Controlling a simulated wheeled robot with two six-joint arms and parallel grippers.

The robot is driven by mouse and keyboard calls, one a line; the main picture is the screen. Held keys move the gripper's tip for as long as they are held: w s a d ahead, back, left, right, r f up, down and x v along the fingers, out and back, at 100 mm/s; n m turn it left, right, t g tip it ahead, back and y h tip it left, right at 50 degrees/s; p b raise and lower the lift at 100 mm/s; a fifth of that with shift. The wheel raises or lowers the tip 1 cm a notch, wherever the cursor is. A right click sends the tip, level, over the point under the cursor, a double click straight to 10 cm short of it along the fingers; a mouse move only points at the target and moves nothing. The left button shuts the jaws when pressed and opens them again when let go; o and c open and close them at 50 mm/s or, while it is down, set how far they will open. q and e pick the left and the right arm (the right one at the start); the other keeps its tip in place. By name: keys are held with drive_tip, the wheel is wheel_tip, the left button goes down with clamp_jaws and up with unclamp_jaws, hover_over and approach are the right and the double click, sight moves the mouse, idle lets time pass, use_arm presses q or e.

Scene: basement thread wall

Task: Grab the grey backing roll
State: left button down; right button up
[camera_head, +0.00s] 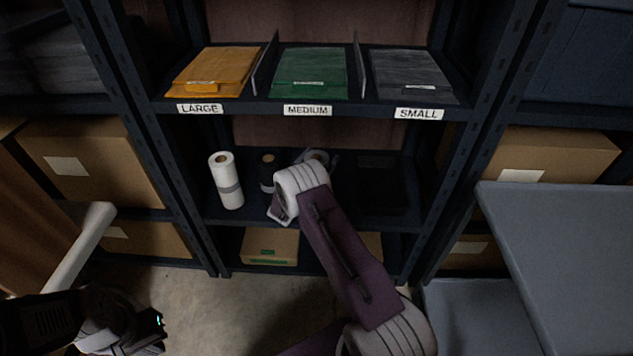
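A white roll (226,182) with a grey band around its middle stands upright on the middle shelf, at the left. A darker roll (267,170) stands to its right, partly hidden by my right arm. A third roll with a pale grey top (317,156) shows behind my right wrist, and its lower part is hidden. My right gripper is mostly hidden behind its own wrist; small dark parts beside the third roll may be its fingers, and I cannot tell whether it holds that roll. My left gripper (152,325) is low at the left, away from the shelf, its fingers unclear.
The upper shelf (240,107) holds orange, green and grey envelope stacks between dividers, labelled LARGE, MEDIUM and SMALL. A dark flat item (378,180) lies right of the rolls. Cardboard boxes (92,165) fill neighbouring shelves. A grey-blue surface (570,240) stands at the right. Bare floor shows at lower left.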

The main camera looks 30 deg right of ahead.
clamp_jaws()
drive_tip(key=shift+r, duration=0.1)
